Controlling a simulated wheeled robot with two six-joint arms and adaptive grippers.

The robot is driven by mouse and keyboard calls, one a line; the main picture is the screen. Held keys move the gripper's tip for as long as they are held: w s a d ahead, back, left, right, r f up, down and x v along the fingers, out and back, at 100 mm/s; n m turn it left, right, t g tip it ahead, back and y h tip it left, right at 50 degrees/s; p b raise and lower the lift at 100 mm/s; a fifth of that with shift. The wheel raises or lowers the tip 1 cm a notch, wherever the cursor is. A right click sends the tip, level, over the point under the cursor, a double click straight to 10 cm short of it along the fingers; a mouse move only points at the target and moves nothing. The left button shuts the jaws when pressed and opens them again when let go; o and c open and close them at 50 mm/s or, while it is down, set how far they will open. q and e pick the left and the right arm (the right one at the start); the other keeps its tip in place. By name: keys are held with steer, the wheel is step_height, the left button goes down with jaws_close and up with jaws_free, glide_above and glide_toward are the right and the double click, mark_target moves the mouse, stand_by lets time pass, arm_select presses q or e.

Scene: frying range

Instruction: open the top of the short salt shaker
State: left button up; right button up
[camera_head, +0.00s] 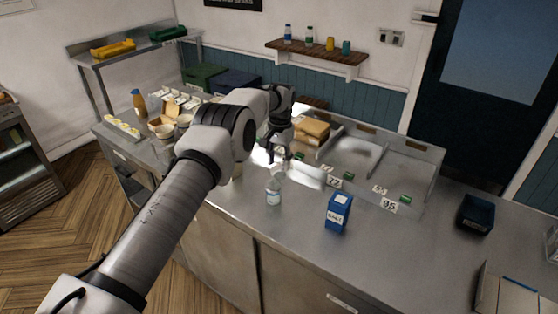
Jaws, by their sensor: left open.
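The short salt shaker (273,191) stands upright on the steel counter, in the middle of the head view. It is a small clear or pale body with a light label. A pale round part (278,172) shows at its upper end; it looks like the top, but I cannot tell whether it is raised or shut. My left gripper (279,158) is open, pointing down just above and behind the shaker, apart from it as far as I can see. Its fingers are small and dark here. My right gripper is not in view.
A blue salt box (338,212) stands right of the shaker. Behind are steel bins (352,155) with number tags and a cardboard box (311,131). A dark blue tray (476,214) sits at right. The counter's front is clear.

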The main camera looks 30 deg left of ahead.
mark_target(280, 166)
arm_select(q)
steer(key=r, duration=0.7)
steer(key=shift+w+r, duration=0.15)
steer(key=shift+w, duration=0.05)
